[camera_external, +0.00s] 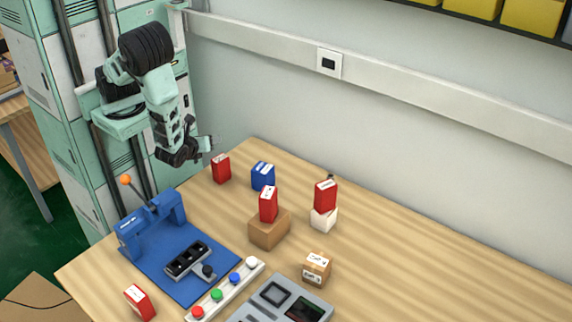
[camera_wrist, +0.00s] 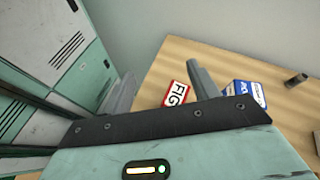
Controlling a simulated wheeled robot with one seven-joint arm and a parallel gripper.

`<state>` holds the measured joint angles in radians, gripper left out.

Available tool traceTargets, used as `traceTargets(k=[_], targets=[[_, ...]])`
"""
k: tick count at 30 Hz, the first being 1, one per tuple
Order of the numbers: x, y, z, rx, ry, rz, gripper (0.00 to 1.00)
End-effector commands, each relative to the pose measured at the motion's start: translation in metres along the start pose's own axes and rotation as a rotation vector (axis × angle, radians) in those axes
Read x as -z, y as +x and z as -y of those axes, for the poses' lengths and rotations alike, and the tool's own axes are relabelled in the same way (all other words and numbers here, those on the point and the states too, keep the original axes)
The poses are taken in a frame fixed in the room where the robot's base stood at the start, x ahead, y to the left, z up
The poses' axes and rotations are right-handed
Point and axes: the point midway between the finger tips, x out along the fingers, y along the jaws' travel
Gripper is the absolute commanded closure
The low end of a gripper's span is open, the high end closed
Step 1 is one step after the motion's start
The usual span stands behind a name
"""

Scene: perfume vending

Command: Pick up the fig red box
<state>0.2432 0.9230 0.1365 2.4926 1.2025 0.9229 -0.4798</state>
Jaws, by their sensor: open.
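A red box with a white label reading "FIG" (camera_wrist: 175,94) lies in the wrist view between my two fingers, nearer the right one. In the external view, the red box at the back left of the table (camera_external: 221,169), left of a blue box, appears to be the same one. My gripper (camera_external: 207,146) is open and empty. It is up and to the left of that box, apart from it, near the table's back left edge. In the wrist view its fingers (camera_wrist: 160,84) are spread wide.
The blue box (camera_external: 263,176) stands close by. Other red boxes stand on a brown block (camera_external: 269,235), on a white block (camera_external: 323,219) and at the front left (camera_external: 139,301). A blue fixture (camera_external: 180,265), button strip (camera_external: 225,290) and small carton (camera_external: 317,268) occupy the front. The right side is clear.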

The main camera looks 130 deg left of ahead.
Motion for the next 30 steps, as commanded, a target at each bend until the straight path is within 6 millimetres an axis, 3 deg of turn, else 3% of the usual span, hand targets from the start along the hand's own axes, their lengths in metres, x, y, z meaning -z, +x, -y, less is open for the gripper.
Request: traceTargets(k=[3,10,23,30], targets=[[0.026,-0.005,-0.004,0.174,0.189,0.014,0.40],[0.062,-0.009,-0.016,0.359,0.386,0.000,0.40],[0.068,0.020,-0.004,0.384,0.414,-0.005,0.40],[0.070,0.049,0.009,0.382,0.413,-0.004,0.40]])
